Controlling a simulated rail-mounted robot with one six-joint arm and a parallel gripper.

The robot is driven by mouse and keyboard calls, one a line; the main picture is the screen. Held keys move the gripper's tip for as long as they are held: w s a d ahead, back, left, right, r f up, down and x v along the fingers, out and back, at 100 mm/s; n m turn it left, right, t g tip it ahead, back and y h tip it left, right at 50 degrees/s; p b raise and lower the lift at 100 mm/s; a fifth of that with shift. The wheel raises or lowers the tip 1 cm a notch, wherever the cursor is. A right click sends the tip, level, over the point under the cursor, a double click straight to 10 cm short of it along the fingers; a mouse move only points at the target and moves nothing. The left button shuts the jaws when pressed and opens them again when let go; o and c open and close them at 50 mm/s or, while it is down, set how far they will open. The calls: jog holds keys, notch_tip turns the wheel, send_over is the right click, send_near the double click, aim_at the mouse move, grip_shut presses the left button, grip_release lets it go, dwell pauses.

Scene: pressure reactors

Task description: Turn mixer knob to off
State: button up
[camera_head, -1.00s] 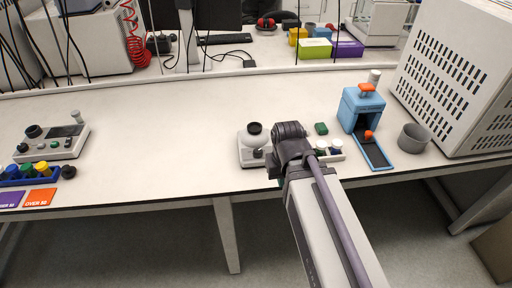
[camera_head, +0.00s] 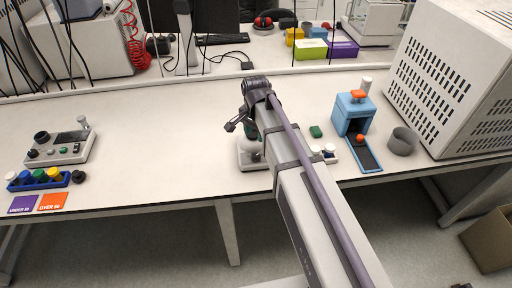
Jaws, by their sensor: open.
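A white mixer (camera_head: 246,159) stands near the front edge of the bench, at the middle of the view. Its upper part is mostly hidden behind my gripper and arm. The mixer's knob cannot be made out clearly. My gripper (camera_head: 233,125) is above the mixer at its upper left, with its dark fingers pointing left and down. It is open, and I see nothing between its fingers. Whether it touches the mixer cannot be told from this angle.
A blue device with an orange top (camera_head: 352,113) and a grey cup (camera_head: 403,141) stand to the right, before a large vented white machine (camera_head: 455,80). A control box (camera_head: 62,149) and blue rack (camera_head: 38,181) stand far left. The bench between is clear.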

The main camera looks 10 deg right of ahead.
aim_at(256, 155)
jog(key=shift+m, duration=0.5)
jog(key=f+b, duration=1.1)
jog(key=shift+s+f, duration=0.15)
jog(key=shift+s, duration=0.05)
jog(key=c, duration=0.6)
jog(key=shift+c, duration=0.2)
